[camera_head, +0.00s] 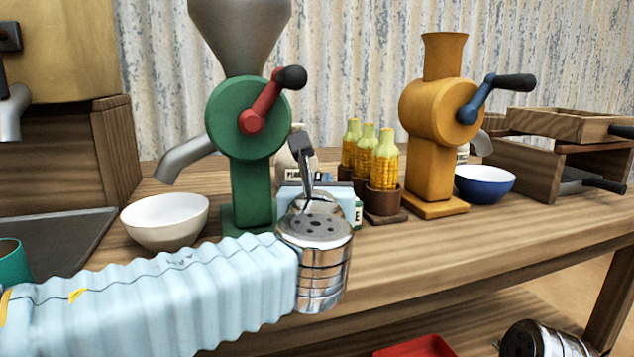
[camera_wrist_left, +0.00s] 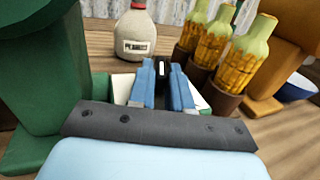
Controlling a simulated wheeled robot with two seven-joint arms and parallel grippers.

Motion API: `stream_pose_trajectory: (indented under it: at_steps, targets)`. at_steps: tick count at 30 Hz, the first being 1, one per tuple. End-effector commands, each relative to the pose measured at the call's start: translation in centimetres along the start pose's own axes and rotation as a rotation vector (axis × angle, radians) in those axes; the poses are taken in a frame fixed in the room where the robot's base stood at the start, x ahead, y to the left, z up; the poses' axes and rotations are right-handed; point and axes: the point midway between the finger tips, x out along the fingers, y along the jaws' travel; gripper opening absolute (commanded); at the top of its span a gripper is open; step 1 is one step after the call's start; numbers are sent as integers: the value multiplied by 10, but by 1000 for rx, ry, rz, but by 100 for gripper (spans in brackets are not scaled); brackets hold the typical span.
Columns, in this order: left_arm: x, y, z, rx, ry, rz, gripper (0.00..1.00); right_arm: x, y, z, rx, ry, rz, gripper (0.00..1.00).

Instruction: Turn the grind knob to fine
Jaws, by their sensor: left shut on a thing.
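In the left wrist view the two blue fingers of my left gripper (camera_wrist_left: 162,76) are shut on a small black part, the grind knob (camera_wrist_left: 161,68), with only its top showing between them. A white and green plate (camera_wrist_left: 200,99) lies below the fingers. In the head view the edge of this plate, with a letter E (camera_head: 359,214), shows beside my wrist. There the knob and fingertips are hidden behind my wrist, so the knob's setting cannot be read. The green grinder (camera_head: 238,198) with a red crank stands just left of my gripper.
A jar (camera_wrist_left: 136,38) with a partly legible label stands behind the fingers. Corn cobs in brown cups (camera_head: 383,200) stand close on the right, before a yellow grinder (camera_head: 432,150). A white bowl (camera_head: 165,222) and a blue bowl (camera_head: 485,185) flank the grinders. The front right counter is clear.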

Motion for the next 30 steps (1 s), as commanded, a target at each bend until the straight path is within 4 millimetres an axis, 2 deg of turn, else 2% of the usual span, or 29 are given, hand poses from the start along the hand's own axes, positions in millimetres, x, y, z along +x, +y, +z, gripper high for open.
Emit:
stream_pose_trajectory:
  at_steps: [8, 16, 25, 30]
  targets:
    - [1, -8, 2, 6, 6, 187, 0, -23, -7, -1, 1, 6, 4, 43]
    - [3, -15, 6, 9, 8, 442, 0, -66, -18, -4, 4, 16, 13, 43]
    - [7, -20, 6, 9, 6, 713, 0, -115, -56, 7, -22, -16, -15, 43]
    - [9, -22, 3, 7, 5, 835, 0, -134, -66, 8, -28, -20, -20, 43]
